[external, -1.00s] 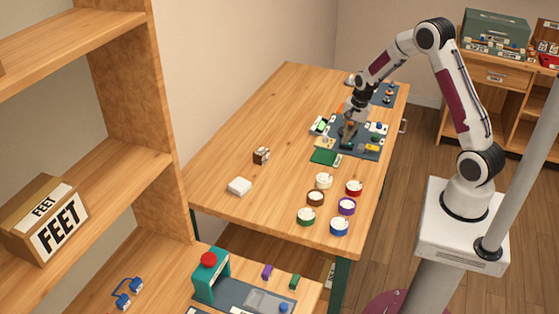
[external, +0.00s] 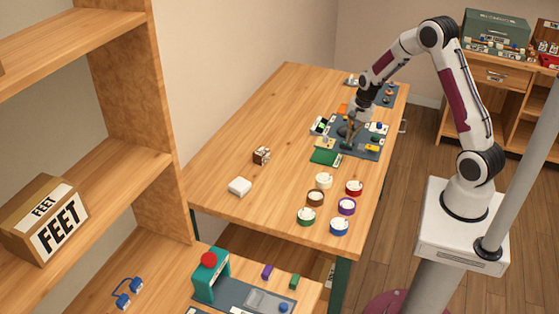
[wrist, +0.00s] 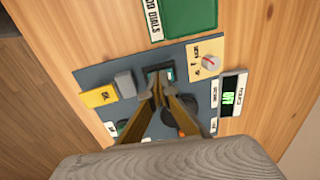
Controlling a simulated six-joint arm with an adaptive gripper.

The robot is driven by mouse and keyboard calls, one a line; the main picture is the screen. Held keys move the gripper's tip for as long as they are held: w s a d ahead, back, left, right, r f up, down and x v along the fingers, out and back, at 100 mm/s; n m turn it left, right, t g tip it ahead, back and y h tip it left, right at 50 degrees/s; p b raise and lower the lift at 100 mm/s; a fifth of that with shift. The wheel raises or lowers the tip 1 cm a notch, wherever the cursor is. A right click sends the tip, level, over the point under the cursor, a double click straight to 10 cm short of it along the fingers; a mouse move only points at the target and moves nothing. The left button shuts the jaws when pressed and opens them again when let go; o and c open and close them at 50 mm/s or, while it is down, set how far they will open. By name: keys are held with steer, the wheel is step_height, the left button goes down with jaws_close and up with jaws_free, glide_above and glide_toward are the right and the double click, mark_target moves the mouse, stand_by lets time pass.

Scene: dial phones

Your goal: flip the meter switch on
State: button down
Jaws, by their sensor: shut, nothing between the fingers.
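My gripper (wrist: 164,92) is shut and empty, with its tan fingers together over the dark panel. In the external view, my gripper (external: 349,138) points down at the blue-grey panel (external: 343,119). In the wrist view, the fingertips overlap a small dark block with a teal edge (wrist: 152,73) and hide part of it. I cannot tell whether they touch it, or whether it is the meter switch. A white meter box with a green-lit display (wrist: 232,97) sits at the panel's right edge. The display's small text seems to read OFF.
The panel (wrist: 95,75) also carries a cream dial plate (wrist: 207,62), a grey block (wrist: 126,84), a yellow block (wrist: 99,96) and a dark round knob partly behind the fingers. A green board (wrist: 188,15) lies beyond. Several coloured round dials (external: 347,206) stand nearer on the table.

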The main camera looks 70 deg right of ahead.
step_height(320, 180, up, 14)
steer(key=s, duration=0.2)
steer(key=shift+s+f, duration=0.2)
steer(key=shift+s, duration=0.15)
stand_by(0.3)
steer(key=shift+w, duration=0.1)
steer(key=shift+w+r, duration=0.25)
steer(key=shift+w, duration=0.25)
steer(key=shift+f, duration=0.2)
steer(key=f, duration=0.4)
steer(key=w+f, duration=0.1)
steer(key=f, duration=0.3)
steer(key=w+f, duration=0.1)
steer(key=f, duration=0.3)
steer(key=shift+w+f, duration=0.25)
steer(key=shift+f, duration=0.05)
steer(key=shift+w+f, duration=0.1)
steer(key=shift+f, duration=0.3)
